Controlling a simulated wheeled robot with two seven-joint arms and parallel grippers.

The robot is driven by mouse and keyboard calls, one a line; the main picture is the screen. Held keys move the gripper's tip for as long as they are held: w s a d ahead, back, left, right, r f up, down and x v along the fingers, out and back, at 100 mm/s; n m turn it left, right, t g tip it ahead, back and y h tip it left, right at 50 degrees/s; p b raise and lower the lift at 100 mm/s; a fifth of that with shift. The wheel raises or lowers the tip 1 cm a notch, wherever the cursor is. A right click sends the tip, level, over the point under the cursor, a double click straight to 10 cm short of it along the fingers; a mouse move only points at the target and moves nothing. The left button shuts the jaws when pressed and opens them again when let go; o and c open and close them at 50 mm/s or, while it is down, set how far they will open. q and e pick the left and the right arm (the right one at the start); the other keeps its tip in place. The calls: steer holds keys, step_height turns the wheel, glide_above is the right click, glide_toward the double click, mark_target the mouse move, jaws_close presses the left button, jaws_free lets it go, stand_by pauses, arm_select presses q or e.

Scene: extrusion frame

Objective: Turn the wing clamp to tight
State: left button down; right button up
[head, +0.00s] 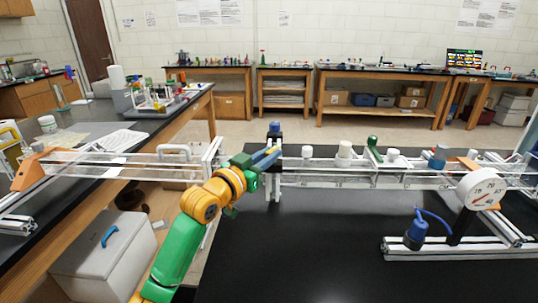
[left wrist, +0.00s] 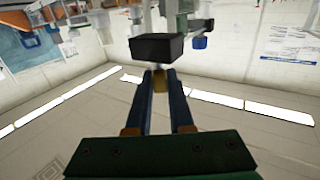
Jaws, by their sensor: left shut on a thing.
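The wing clamp (head: 274,139) is a small black block with a blue top. It sits on the silver extrusion frame near the middle of the head view. In the left wrist view its black block (left wrist: 157,47) lies just beyond the fingertips. My left gripper (head: 270,156) reaches it from the lower left with its blue fingers. In the left wrist view the left gripper (left wrist: 163,82) is shut on a small yellowish-brown piece, which looks like the clamp's wing (left wrist: 160,85). The fingers partly hide it, and its turn angle cannot be told. My right gripper is not in view.
The frame's rail (head: 330,179) runs right over the black table (head: 330,250), with white and green fittings along it. A round dial gauge (head: 482,188) and a blue device (head: 415,233) stand at the right. The table's front middle is clear.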

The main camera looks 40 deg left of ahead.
arm_select(q)
steer(key=c, duration=0.8)
jaws_free()
steer(key=shift+s+f, duration=0.15)
steer(key=shift+s, duration=0.15)
steer(key=s+b, duration=0.2)
steer(key=s, duration=0.4)
steer(key=shift+s, duration=0.2)
